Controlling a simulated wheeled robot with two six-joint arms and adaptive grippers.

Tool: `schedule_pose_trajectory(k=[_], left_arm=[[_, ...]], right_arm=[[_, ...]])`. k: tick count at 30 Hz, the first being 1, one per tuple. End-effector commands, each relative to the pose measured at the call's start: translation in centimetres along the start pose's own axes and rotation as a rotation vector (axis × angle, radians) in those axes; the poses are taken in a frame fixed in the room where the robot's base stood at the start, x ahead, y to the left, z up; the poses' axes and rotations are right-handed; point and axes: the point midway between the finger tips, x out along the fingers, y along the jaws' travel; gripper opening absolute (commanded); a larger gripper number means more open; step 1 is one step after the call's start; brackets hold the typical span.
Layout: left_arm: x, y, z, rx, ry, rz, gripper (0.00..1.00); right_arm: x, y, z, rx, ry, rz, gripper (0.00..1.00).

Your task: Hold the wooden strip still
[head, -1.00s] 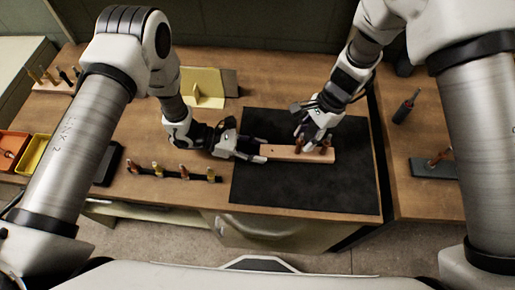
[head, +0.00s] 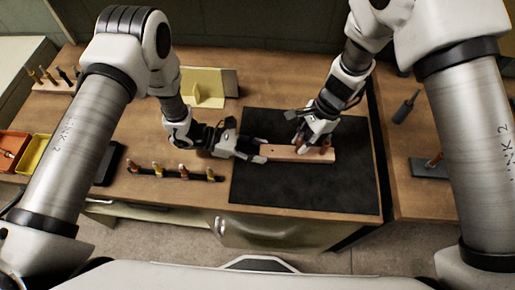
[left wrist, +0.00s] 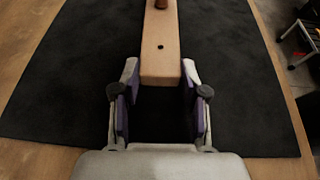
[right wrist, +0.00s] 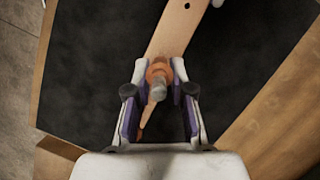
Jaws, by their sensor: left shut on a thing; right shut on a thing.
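The wooden strip (head: 285,153) lies on the black mat, long side running left to right. My left gripper (head: 262,154) is shut on its left end; in the left wrist view the strip's end (left wrist: 160,65) sits between the fingertips, with a dark hole in front of them. My right gripper (head: 303,146) is over the strip's right half. In the right wrist view an orange fastener (right wrist: 158,70) with a grey tip stands between its fingertips, and the gripper appears shut on it. A reddish fastener (head: 326,148) stands at the strip's right end in the head view.
The black mat (head: 265,190) has free room around the strip. Orange (head: 12,147) and yellow (head: 36,153) bins stand far left. A dark-handled tool (head: 406,106) stands right.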

Motion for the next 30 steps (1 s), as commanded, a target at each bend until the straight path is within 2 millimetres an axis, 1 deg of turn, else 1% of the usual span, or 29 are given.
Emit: schedule_pose_trajectory(k=[21, 30], left_arm=[[0.0, 0.0, 0.0, 0.0, 0.001, 0.001, 0.05], [0.0, 0.0, 0.0, 0.0, 0.001, 0.001, 0.05]], right_arm=[[-1.9, 0.0, 0.7, 0.0, 0.001, -0.001, 0.0], [-4.2, 0.0, 1.5, 0.0, 0.001, -0.001, 0.0]])
